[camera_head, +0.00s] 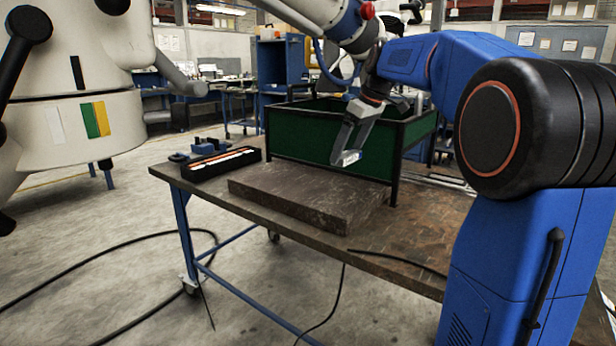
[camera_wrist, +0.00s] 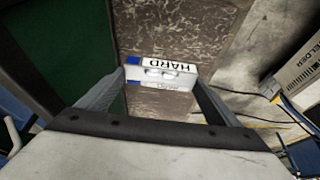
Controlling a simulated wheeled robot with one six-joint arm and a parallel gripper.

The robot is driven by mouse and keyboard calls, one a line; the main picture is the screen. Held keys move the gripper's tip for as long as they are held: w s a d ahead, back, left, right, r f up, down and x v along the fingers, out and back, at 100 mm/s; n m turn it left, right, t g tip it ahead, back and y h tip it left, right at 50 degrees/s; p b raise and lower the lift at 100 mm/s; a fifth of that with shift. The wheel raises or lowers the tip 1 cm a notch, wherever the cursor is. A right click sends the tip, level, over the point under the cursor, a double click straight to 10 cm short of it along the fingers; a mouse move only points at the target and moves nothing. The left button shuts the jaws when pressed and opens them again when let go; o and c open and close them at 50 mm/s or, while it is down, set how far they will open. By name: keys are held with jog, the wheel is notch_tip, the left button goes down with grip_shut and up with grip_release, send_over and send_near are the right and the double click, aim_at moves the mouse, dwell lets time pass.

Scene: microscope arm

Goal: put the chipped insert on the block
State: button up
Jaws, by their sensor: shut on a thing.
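My gripper (camera_head: 346,152) is shut on a small insert (camera_head: 351,157). In the wrist view the insert (camera_wrist: 162,76) is white and blue, with the black letters "HARD" on it. It lies across between the two fingertips. I cannot make out a chip on it clearly. The block (camera_head: 290,193) is a thick, dark, mottled stone slab lying flat on the table. The insert is held above the slab, near its back right part, and appears apart from it. In the wrist view the block (camera_wrist: 175,28) shows behind and beyond the insert.
A green-walled crate with a dark frame (camera_head: 300,135) stands right behind the slab. A black tray (camera_head: 222,163) with white and orange pieces is left of it, beside a blue tool (camera_head: 208,146). The table (camera_head: 415,225) has free room right of the slab.

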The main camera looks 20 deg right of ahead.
jog(key=shift+w+a+f, duration=0.1)
jog(key=shift+w, duration=0.05)
jog(key=shift+a+f, duration=0.1)
jog(key=shift+f, duration=4.7)
jog(key=shift+f, duration=0.1)
jog(key=o, duration=1.8)
jog(key=v, duration=1.2)
